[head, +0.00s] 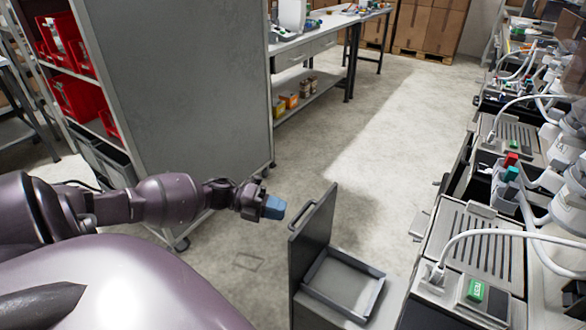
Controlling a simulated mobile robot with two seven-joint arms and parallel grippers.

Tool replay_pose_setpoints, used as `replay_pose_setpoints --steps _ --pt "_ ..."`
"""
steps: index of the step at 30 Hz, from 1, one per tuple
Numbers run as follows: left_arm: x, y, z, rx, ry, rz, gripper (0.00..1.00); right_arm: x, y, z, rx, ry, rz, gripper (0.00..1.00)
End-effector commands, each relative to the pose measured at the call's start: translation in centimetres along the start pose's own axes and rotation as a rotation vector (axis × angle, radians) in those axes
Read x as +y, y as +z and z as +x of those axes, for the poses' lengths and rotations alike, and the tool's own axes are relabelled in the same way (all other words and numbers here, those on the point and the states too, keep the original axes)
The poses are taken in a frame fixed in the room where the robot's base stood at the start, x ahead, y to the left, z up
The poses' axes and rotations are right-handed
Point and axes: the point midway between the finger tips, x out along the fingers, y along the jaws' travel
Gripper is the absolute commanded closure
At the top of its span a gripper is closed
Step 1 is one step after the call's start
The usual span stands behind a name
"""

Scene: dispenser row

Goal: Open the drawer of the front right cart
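The front right cart (478,247) is at the lower right, with a slotted grey top, a green display and a white cable. Its dark grey drawer (312,240) stands pulled out to the left, with a tall front panel and a bar handle (301,213) on its left face. A shallow tray (345,284) shows inside the drawer. My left gripper (273,207) is just left of the handle and apart from it in the picture. Its tip is blue, and the gap between its fingers cannot be made out. My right gripper is not in view.
Similar carts (510,135) with arms and cables line the right side. A grey shelf cabinet (175,90) with red bins (78,98) stands at the left. A workbench (310,45) is behind. The floor (345,150) in the middle is clear.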

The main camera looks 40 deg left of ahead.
Motion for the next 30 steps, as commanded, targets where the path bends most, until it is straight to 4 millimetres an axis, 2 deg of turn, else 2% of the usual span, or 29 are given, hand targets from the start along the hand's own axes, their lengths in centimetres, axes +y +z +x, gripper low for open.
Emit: replay_pose_setpoints --steps 3,10,30 --pt "0.0 0.0 -2.1 -0.001 0.002 0.000 0.75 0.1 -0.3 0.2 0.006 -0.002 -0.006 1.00" --pt "0.0 0.0 -4.3 0.000 0.000 0.000 0.75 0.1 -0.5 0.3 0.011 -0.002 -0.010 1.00" --pt "0.0 0.0 -4.7 0.000 0.000 0.000 0.75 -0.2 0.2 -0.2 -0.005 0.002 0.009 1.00"
